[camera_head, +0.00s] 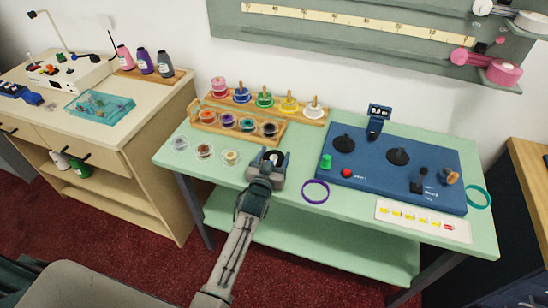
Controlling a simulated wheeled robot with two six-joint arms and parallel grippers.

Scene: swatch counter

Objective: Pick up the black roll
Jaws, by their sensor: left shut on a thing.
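My left gripper (267,166) reaches in from the bottom over the green table. It is shut on a small dark roll (270,155), which appears to be the black roll. The fingers hide much of it, and I cannot tell whether it touches the table. A row of three small rolls lies to its left: a clear one (180,144), a brown one (204,151) and a cream one (230,157). Another dark roll (269,129) sits at the right end of the wooden tray (266,142) behind the gripper. My right gripper is not in view.
A blue machine base (375,187) with black spindles stands to the right. A purple ring (315,191) lies between it and the gripper. A teal ring (478,197) and a label card (423,220) lie at the right. Coloured spools on pegs (264,97) stand behind the tray.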

